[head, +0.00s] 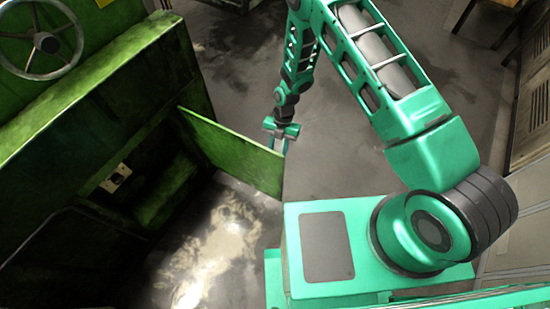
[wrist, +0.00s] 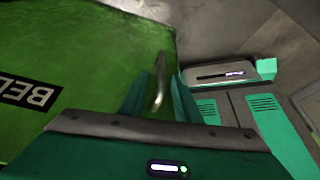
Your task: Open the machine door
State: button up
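The machine door (head: 235,150) is a flat green panel, swung outward from the green machine body, with the dark interior showing beside it. In the wrist view the door face (wrist: 75,50) fills the left side and carries a black label with white letters. A thin metal door handle (wrist: 159,82) shows near the door's edge. My gripper (head: 284,142) is at the free outer edge of the door in the head view. In the wrist view its fingers (wrist: 160,100) are apart, with the handle showing in the gap between them. I cannot tell whether either finger touches it.
The green machine body (head: 110,100) with a handwheel (head: 46,42) stands at the left. Grey floor (head: 335,165) is clear beyond and right of the door. A slatted cabinet (head: 530,110) stands at the right edge.

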jog(key=v, duration=0.8)
jog(key=shift+f, duration=0.1)
jog(key=w+d+r+m+t, duration=0.1)
jog(key=w+d+r+m, duration=0.1)
jog(key=d+r+m, duration=0.35)
jog(key=w+d+r+m+t, duration=0.1)
jog(key=w+d+r+m, duration=0.15)
jog(key=d+r, duration=0.55)
jog(key=s+d+r+m+h, duration=0.1)
jog(key=s+d+r+m, duration=0.1)
jog(key=d+r+m, duration=0.45)
jog(key=s+d+r+m, duration=0.3)
jog(key=r, duration=0.6)
jog(key=s+d+r+m+t, duration=0.1)
jog(key=s+d+r+m, duration=0.7)
jog(key=s+r+m, duration=0.15)
jog(key=s+d+r+m, duration=0.2)
jog(key=s+m, duration=0.3)
jog(key=s, duration=0.3)
jog(key=s+d+r+m+t, duration=0.1)
jog(key=s+d+r+m, duration=0.1)
jog(key=s+m, duration=0.4)
jog(key=shift+s+d+r, duration=0.15)
jog(key=shift+s+r, duration=0.1)
jog(key=shift+s, duration=0.9)
